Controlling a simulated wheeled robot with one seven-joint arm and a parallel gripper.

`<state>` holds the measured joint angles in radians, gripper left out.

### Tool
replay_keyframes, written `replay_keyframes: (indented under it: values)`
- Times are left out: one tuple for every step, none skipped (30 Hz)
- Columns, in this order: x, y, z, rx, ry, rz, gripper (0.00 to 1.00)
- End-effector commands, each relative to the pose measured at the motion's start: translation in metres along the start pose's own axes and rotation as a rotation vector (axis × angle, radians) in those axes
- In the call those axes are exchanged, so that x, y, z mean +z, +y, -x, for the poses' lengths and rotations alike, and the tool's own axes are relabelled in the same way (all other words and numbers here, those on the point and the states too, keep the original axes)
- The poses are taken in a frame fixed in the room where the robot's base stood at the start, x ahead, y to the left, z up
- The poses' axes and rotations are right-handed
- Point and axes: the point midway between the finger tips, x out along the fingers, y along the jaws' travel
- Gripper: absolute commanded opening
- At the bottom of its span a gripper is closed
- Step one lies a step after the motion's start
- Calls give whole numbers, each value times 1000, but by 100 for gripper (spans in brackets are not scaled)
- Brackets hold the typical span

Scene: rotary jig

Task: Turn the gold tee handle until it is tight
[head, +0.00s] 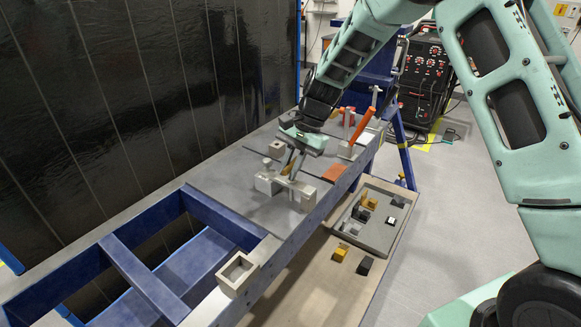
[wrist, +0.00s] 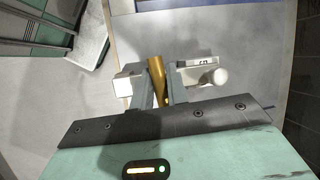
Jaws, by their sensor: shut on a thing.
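The gold tee handle (wrist: 157,80) shows in the wrist view as a gold bar standing between the two fingers of my gripper (wrist: 158,98). My gripper is shut on it. In the head view my gripper (head: 291,166) reaches down over the grey jig (head: 268,187) on the bench, and a bit of gold (head: 288,170) shows between the fingers. The jig's pale blocks (wrist: 123,86) lie on both sides of the handle in the wrist view. The lower part of the handle and how tight it sits cannot be seen.
The blue-framed bench (head: 125,272) has an open bay at the left and a square grey box (head: 237,274) on its front edge. Orange-handled clamps (head: 364,125) stand behind my gripper. A tray (head: 398,205) with small blocks lies lower right. A dark panel (head: 130,110) stands along the left.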

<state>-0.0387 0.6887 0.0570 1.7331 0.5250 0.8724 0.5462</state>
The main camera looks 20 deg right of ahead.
Motion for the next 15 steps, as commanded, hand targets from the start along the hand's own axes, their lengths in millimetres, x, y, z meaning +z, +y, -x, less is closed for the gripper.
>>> replay_keyframes:
  values:
    - [-1,-1,0,-2,3,1,18]
    - [-1,-1,0,-2,3,1,26]
    - [-1,0,0,-2,2,1,36]
    - [-1,0,0,-1,2,1,36]
    - [-1,0,0,-1,2,1,36]
    - [-1,0,0,-1,2,1,36]
    - [-1,0,0,-1,2,1,36]
    - [-1,0,0,-1,2,1,36]
    - [0,0,0,-1,1,1,36]
    - [0,0,0,-1,1,1,36]
    - [0,0,0,-1,1,1,36]
    - [-1,0,1,-1,1,1,36]
    - [-1,0,2,-1,2,1,36]
    - [-1,0,4,-2,2,1,36]
    - [-1,0,7,-2,2,2,36]
